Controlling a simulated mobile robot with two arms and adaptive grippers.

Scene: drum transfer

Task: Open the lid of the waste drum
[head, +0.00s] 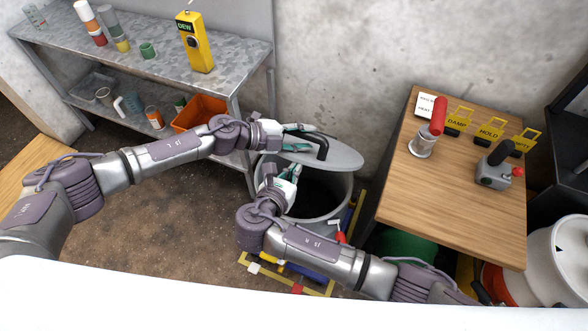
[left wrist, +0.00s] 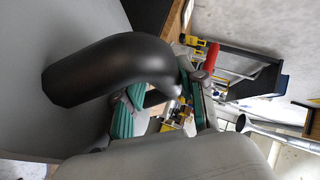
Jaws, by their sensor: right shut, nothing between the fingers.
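The waste drum (head: 318,213) stands on the floor in the head view, its dark inside partly uncovered. Its grey lid (head: 345,156) lies askew over the far side, its near edge clear of the opening. My left gripper (head: 308,138) is at the lid's black handle (head: 322,148), fingers apart on either side of it. The handle looms large in the left wrist view (left wrist: 110,72), partly hiding the fingers (left wrist: 165,108); whether they press on it is unclear. My right gripper (head: 294,172) is shut and empty over the drum's opening, near the lid's near-left edge.
A wooden table (head: 455,180) to the right holds a red-handled device (head: 428,140), a grey joystick box (head: 493,170) and yellow signs (head: 490,131). A metal shelf (head: 130,62) stands left, with an orange bin (head: 200,112). Floor is open left of the drum.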

